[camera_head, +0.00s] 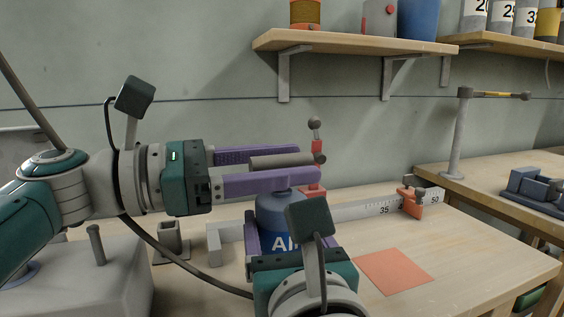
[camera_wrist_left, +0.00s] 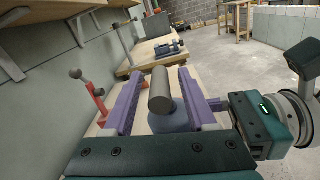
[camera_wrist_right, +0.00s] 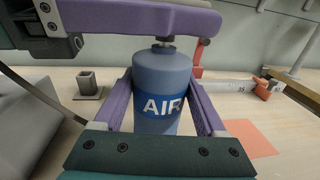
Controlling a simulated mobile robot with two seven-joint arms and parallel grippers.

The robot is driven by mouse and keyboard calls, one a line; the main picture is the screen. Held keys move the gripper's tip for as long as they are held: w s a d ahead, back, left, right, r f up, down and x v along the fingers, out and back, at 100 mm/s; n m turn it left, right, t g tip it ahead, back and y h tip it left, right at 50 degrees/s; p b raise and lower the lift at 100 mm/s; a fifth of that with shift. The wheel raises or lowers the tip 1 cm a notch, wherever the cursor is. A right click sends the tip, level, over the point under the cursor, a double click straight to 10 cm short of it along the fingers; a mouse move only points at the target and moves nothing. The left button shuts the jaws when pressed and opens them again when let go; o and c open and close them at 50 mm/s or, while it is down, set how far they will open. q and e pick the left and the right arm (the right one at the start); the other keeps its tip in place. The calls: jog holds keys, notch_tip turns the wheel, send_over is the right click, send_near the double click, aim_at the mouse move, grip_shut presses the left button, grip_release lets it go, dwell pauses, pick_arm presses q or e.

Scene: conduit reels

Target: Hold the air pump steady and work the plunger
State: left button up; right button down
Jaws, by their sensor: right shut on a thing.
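The air pump is a blue upright cylinder (camera_head: 272,213) labelled "AIR", standing on the bench. Its grey bar handle (camera_head: 285,161) is close above the body. My left gripper (camera_head: 308,165) is level with the handle, one purple finger along each side. In the left wrist view the handle (camera_wrist_left: 160,88) lies between the open fingers, with a gap on both sides. My right gripper (camera_wrist_right: 160,95) is shut on the pump body, a finger against each side. In the head view my right wrist hides the lower body. My left gripper covers the pump's top in the right wrist view.
An orange square (camera_head: 394,271) lies flat on the bench to the right. Behind the pump are a red post (camera_head: 316,165) with a grey knob and a ruler rail (camera_head: 375,209) with an orange stop (camera_head: 411,203). A small square socket (camera_head: 170,243) stands left.

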pick_arm(q)
grip_shut()
jog(key=shift+r, duration=0.1)
dwell(1.2)
